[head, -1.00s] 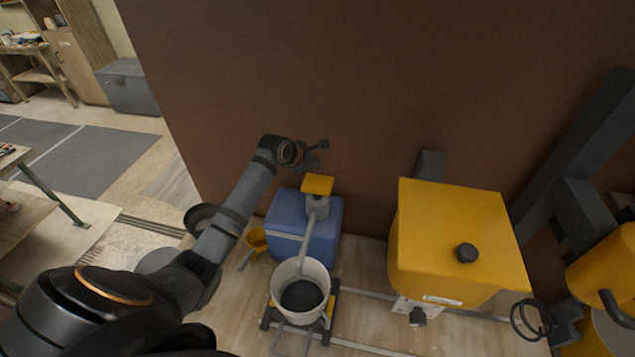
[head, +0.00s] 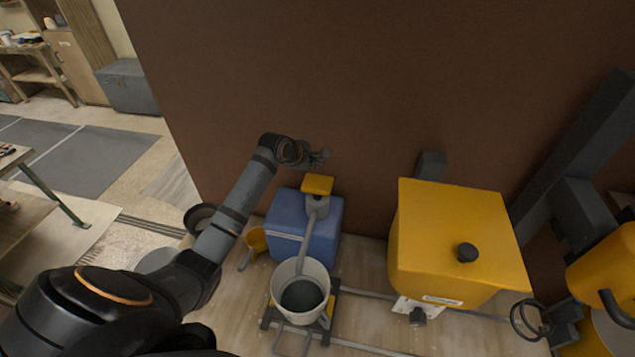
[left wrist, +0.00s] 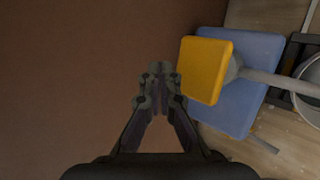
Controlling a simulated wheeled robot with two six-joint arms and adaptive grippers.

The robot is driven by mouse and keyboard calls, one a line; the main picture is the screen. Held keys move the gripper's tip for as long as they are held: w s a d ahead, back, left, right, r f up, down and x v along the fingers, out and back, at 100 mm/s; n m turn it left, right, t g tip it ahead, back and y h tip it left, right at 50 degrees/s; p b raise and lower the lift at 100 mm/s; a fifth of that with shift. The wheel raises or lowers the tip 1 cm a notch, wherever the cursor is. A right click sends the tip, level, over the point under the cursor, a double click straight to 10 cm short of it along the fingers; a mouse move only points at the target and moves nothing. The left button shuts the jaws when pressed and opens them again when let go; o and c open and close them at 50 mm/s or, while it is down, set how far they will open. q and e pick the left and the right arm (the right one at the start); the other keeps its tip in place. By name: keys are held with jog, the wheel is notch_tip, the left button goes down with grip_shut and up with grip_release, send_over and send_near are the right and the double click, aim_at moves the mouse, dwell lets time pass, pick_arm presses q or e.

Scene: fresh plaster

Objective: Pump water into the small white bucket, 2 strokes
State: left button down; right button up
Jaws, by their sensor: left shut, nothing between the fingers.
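The small white bucket (head: 288,277) stands upright on a dark stand, with a dark grey interior. Behind it is a blue tank (head: 323,233) with a grey pump spout (head: 309,238) that slants down to the bucket's rim. A yellow pump head (head: 318,184) tops the pump; it also shows in the left wrist view (left wrist: 205,69). My left gripper (head: 321,158) is shut and empty, above and behind the yellow head and apart from it. The left wrist view shows its closed fingers (left wrist: 158,72) left of the yellow head. My right gripper is not in view.
A large yellow box (head: 450,235) with a black knob stands to the right. A yellow scoop (head: 256,241) lies left of the blue tank. A brown wall (head: 400,90) rises close behind the pump and my left gripper.

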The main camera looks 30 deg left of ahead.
pick_arm(q)
jog(key=m, duration=0.4)
jog(key=shift+r+m, duration=0.25)
jog(key=shift+m, duration=0.05)
notch_tip(320, 180, up, 3)
jog(key=m, duration=2.7)
jog(key=shift+m, duration=0.3)
jog(key=shift+f, duration=0.1)
jog(key=b, duration=0.7)
send_over(322, 178)
jog(key=s, duration=0.3)
jog(key=f, duration=0.7)
jog(key=shift+s+a, duration=0.1)
jog(key=shift+a, duration=0.2)
jog(key=shift+f+b, duration=0.3)
jog(key=shift+f, duration=0.55)
jog(key=shift+f, duration=0.4)
